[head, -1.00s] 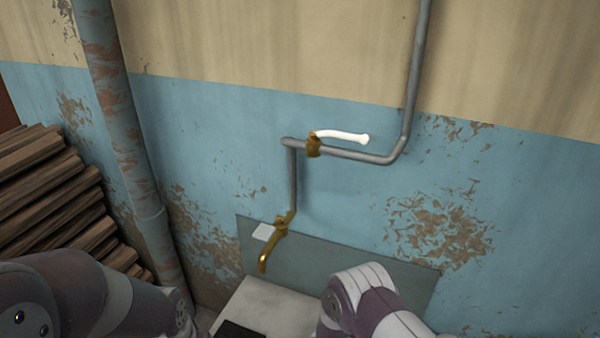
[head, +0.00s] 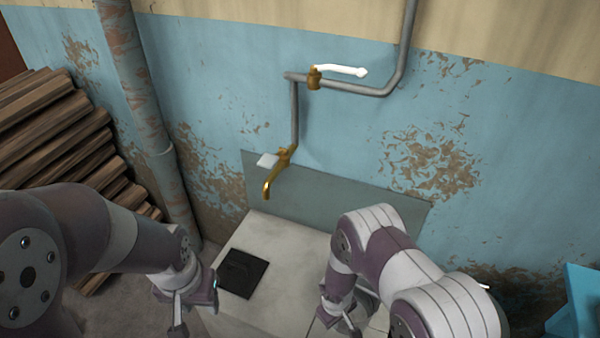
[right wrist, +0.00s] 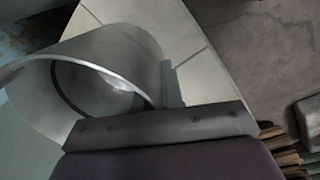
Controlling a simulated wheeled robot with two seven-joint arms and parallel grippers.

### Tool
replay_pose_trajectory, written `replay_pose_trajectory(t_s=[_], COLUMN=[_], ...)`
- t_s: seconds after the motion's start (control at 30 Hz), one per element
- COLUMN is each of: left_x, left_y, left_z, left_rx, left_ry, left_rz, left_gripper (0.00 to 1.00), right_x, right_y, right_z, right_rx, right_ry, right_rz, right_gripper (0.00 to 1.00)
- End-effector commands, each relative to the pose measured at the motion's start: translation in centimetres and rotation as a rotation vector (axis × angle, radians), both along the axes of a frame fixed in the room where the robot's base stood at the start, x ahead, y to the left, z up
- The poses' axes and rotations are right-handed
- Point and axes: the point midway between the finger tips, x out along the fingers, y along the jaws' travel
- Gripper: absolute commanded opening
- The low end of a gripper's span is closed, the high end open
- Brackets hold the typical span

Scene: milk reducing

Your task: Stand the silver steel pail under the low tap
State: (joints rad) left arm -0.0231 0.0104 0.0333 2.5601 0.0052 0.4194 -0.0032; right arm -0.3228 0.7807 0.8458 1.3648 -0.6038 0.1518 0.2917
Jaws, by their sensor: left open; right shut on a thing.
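The silver steel pail (right wrist: 128,52) shows in the right wrist view, its round open mouth toward the lower left. My right gripper (right wrist: 168,92) is shut on the pail's wall near the rim. In the head view my right gripper (head: 340,318) is at the bottom, right of centre, and the pail is hidden by my arm or out of frame. The low tap (head: 279,172) is brass, with its spout pointing down above a pale slab. My left gripper (head: 198,306) is open and empty, beside the slab's left edge.
A dark square plate (head: 243,272) lies on the pale slab (head: 290,255) below the tap. A white-levered valve (head: 315,78) sits higher on the pipe. Stacked wood (head: 60,150) and a rusty pipe (head: 150,110) stand left. A blue object (head: 580,300) is at the right edge.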

Motion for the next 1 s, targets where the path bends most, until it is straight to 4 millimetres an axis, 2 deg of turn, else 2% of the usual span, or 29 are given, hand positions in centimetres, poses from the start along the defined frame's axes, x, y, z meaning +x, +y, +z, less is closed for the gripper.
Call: replay_pose_trajectory(t_s=[0.27,0.6,0.8,0.87,0.9,1.0], left_x=[0.0,0.0,0.0,0.0,0.0,0.0], left_y=[0.0,0.0,0.0,0.0,0.0,0.0], left_z=[0.0,0.0,0.0,0.1,1.7,3.7], left_rx=[0.000,0.000,0.000,0.000,0.000,0.000], left_ry=[0.000,0.000,0.000,0.000,0.001,0.000], left_rz=[0.000,0.000,0.000,0.000,0.000,0.000], left_gripper=[0.42,0.42,0.42,0.42,0.42,0.42], right_x=[1.3,4.4,6.6,6.9,6.7,6.6], right_y=[-2.5,-6.1,-8.6,-9.7,-9.5,-9.4], right_z=[7.2,18.6,23.6,24.5,25.4,26.2], right_rx=[0.002,0.004,0.004,0.002,0.001,0.000], right_ry=[-0.008,-0.008,-0.006,-0.003,0.000,0.000], right_rz=[-0.226,-0.518,-0.613,-0.639,-0.632,-0.631], right_gripper=[0.00,0.00,0.00,0.00,0.00,0.00])
